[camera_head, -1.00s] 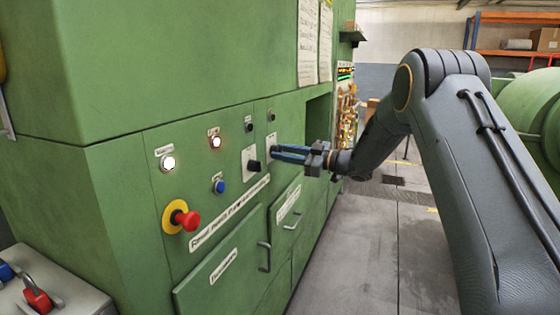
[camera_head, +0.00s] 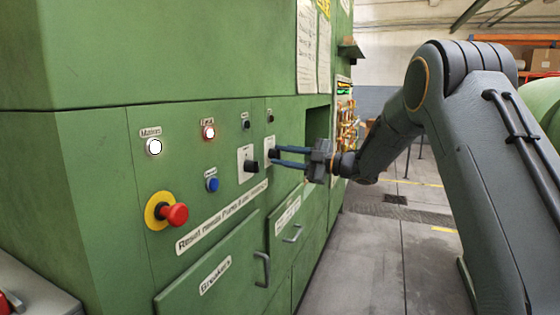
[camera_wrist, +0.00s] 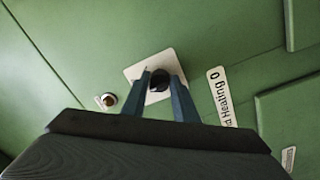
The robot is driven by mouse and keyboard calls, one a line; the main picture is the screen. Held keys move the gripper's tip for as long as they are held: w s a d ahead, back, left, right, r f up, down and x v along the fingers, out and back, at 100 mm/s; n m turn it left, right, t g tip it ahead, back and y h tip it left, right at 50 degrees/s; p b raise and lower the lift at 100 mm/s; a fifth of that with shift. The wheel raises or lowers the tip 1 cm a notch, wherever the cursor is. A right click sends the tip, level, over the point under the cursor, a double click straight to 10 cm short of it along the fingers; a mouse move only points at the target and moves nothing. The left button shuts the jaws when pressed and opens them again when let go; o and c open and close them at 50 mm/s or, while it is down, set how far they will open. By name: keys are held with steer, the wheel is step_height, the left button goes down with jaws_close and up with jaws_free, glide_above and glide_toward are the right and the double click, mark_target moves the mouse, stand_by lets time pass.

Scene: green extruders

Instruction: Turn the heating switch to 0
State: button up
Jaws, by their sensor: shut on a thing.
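The heating switch is a black rotary knob (camera_head: 271,154) on a white plate (camera_head: 269,142), the right one of two such switches on the green panel. My gripper (camera_head: 277,157) reaches in from the right with its blue fingers at this knob. In the wrist view the knob (camera_wrist: 159,79) sits between the two fingertips (camera_wrist: 160,82), which are closed on its sides. The white plate looks tilted in that view. A label ending in "Heating 0" (camera_wrist: 221,96) is beside the plate. The fingers partly hide the knob, and its pointer cannot be read.
The other black knob (camera_head: 250,165) is close on the left. A red emergency button (camera_head: 174,215), a blue button (camera_head: 212,185) and lit lamps (camera_head: 154,147) are further left. Drawer handles (camera_head: 264,269) stick out below. The floor (camera_head: 365,250) right of the machine is clear.

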steer(key=shift+w+d+r, duration=0.1)
steer(key=shift+d, duration=0.05)
steer(key=o, duration=1)
steer(key=shift+b+v, duration=0.7)
steer(key=shift+v, duration=3.15)
